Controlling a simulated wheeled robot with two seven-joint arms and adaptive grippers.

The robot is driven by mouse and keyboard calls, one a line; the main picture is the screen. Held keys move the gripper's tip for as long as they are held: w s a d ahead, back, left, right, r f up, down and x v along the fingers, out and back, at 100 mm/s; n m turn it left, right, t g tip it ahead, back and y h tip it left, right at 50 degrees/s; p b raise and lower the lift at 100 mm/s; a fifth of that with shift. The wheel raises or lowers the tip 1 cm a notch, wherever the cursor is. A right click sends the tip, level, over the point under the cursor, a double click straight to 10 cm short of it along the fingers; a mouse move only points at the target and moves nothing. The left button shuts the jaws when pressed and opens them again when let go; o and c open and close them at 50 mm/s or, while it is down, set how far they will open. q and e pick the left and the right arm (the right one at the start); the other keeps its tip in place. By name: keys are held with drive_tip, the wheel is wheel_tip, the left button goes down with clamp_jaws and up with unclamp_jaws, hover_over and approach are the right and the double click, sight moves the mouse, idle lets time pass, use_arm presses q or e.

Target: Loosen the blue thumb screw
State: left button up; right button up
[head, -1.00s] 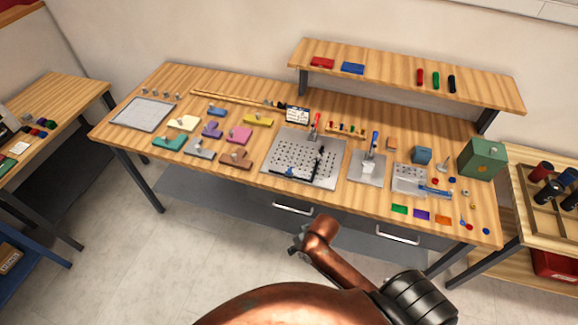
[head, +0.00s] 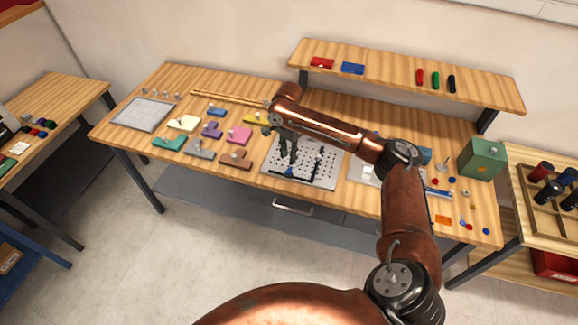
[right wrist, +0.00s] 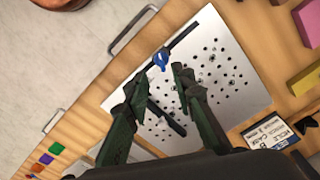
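The blue thumb screw (right wrist: 161,60) shows in the right wrist view, on a dark bar along one edge of the perforated metal plate (right wrist: 232,80). In the head view the plate (head: 325,172) lies at the middle of the table, with a small blue spot (head: 289,172) near its front-left edge. My right gripper (right wrist: 160,76) is open, its two dark fingers apart and pointing toward the screw. The screw appears just beyond the fingertips, with nothing held. In the head view this gripper (head: 288,158) hangs over the plate's left part. My left gripper is out of view.
A second dark bar (right wrist: 168,118) lies across the plate. Coloured blocks, including a brown one (head: 235,160), lie left of the plate. A green box (head: 483,160) stands at the right end. A raised shelf (head: 400,82) runs along the back.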

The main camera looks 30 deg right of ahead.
sight(289, 169)
drive_tip(key=shift+w+d+r, duration=0.1)
drive_tip(key=shift+d+r, duration=0.05)
drive_tip(key=shift+d, duration=0.05)
wheel_tip(289, 169, down, 7)
drive_tip(key=shift+f+b, duration=0.2)
drive_tip(key=shift+b, duration=0.1)
drive_tip(key=shift+c, duration=0.3)
clamp_jaws()
